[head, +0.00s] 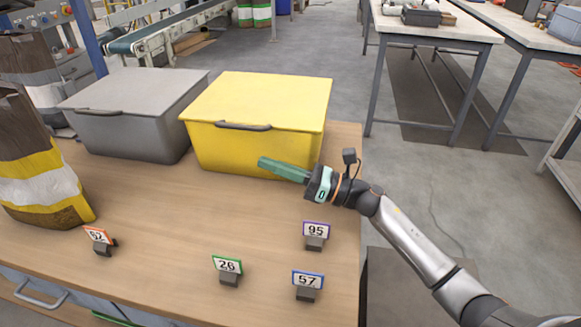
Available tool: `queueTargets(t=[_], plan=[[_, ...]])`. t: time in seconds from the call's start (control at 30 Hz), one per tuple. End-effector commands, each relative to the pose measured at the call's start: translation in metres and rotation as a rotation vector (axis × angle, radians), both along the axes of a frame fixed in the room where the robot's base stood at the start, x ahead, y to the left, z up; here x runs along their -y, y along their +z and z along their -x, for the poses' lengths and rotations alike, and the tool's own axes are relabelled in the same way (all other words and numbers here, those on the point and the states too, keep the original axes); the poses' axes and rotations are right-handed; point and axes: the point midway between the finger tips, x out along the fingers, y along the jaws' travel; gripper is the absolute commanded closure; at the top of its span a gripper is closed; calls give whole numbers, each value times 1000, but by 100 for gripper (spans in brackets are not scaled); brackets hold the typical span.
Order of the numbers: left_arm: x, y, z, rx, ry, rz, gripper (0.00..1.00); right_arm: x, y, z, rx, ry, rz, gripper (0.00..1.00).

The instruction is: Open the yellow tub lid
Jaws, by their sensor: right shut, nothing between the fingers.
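The yellow tub (245,146) stands at the back right of the wooden table. Its yellow lid (262,98) lies flat and closed on top, with a dark handle (242,126) along the front edge. My right gripper (262,163) is shut and empty. Its green fingers point left in front of the tub's front wall, below and to the right of the handle. I cannot tell whether they touch the wall. My left gripper is not in view.
A grey lidded tub (130,120) stands left of the yellow one. A yellow, white and brown bag (38,175) stands at the left. Small number signs 62 (99,237), 26 (228,267), 95 (315,231) and 57 (307,281) stand along the front. The table middle is clear.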

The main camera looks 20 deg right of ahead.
Motion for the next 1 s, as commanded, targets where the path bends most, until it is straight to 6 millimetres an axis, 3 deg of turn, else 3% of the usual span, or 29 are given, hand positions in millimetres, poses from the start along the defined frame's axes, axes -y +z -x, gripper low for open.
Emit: queueTargets(t=[0.17,0.3,0.43,1.0], plan=[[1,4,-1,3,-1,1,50,-30,12,-22,1,1,-2,100],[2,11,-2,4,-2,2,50,-23,34,-24,2,-1,4,100],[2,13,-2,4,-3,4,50,-22,44,-26,0,-2,1,100],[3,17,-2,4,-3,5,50,-21,52,-26,-8,-1,-4,100]])
